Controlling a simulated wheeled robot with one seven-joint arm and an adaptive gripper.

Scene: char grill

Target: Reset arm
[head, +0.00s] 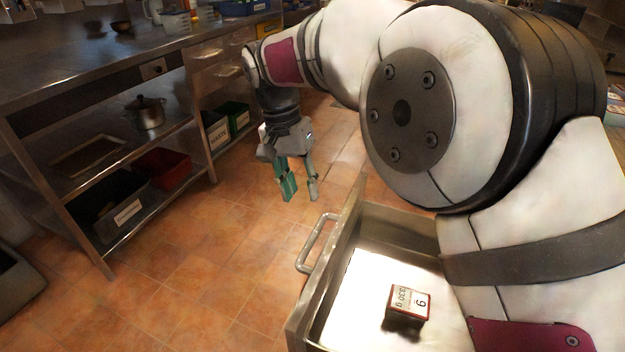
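My gripper (301,192) hangs pointing down over the tiled floor, in the middle of the head view. Its two fingers with teal pads are apart and nothing shows between them. My arm fills the upper right of the view and hides what is behind it. The gripper is up and left of a metal tray (321,272) with a side handle, clear of it in the picture. A small red and white labelled box (409,303) sits in the tray.
A steel workbench (75,65) with lower shelves stands at the left. A lidded pot (146,112), a red bin (162,168) and a black labelled crate (112,208) sit on the shelves. Green bins (236,117) are farther back. The floor (215,270) between bench and tray is clear.

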